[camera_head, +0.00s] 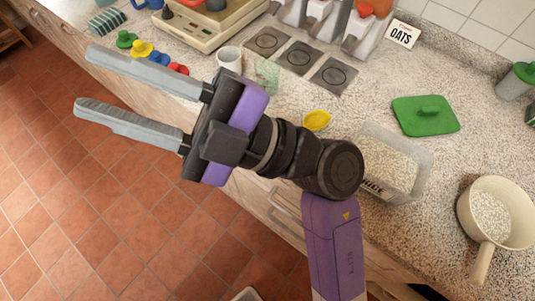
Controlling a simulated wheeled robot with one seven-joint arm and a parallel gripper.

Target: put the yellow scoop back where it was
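A small yellow oval bowl (317,120), which looks like the yellow scoop, lies on the speckled counter just beyond my arm; I cannot make out a handle. Another small yellow item (141,49) sits at the upper left in a row with green, blue and red ones. My gripper (86,78) points left, with its two long grey fingers wide apart and nothing between them. It appears over the floor and the counter's front edge, well left of the yellow oval bowl.
An open rice container (417,165) stands right of my arm, with a green lid (426,116) behind it. A cream pot (508,238) holding grains is at far right. A white mug (230,58), clear glass (267,74), dispensers (366,30) and oats label (401,34) are behind.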

